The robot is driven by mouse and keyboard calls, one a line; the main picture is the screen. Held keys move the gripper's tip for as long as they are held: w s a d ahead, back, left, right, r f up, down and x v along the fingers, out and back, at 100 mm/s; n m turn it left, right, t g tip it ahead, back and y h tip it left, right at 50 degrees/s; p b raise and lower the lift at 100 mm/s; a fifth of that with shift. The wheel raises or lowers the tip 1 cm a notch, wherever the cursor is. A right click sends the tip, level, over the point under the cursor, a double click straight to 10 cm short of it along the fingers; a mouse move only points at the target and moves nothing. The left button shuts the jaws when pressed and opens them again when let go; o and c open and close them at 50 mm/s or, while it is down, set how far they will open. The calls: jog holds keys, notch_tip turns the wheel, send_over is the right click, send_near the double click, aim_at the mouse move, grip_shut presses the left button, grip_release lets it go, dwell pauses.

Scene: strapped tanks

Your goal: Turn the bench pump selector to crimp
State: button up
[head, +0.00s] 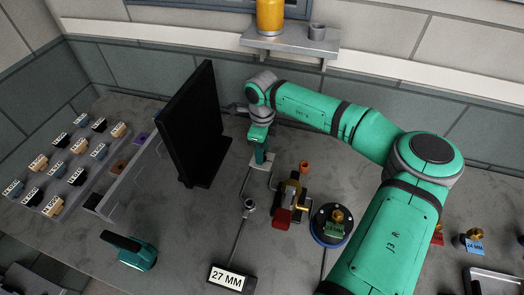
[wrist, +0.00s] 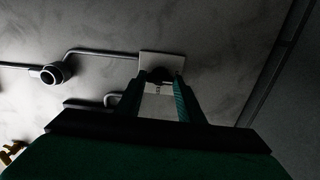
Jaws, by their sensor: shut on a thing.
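The pump selector is a small dark knob (wrist: 160,74) on a pale square plate (wrist: 172,59) in the wrist view. The plate (head: 255,184) also shows in the head view, on the bench below my gripper (head: 262,158). In the wrist view the two fingertips of my gripper (wrist: 159,82) are at either side of the knob and shut on it. The fingers hide part of the knob, and any crimp mark or pointer is too dark to read. Thin grey pipes run from the plate to a round fitting (head: 249,205), which also shows in the wrist view (wrist: 52,74).
A black upright panel (head: 190,125) stands close to the left of my gripper. A red and gold fixture (head: 289,202) and a round blue-rimmed stand (head: 330,226) are to the right. A 27 MM sign (head: 230,278) and a teal tool (head: 135,252) lie in front.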

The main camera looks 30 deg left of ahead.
jog(key=shift+a+r+n, duration=0.1)
jog(key=shift+n, duration=0.2)
jog(key=o, duration=1.1)
jog(key=shift+c, duration=0.2)
notch_tip(320, 180, up, 11)
dwell(0.3)
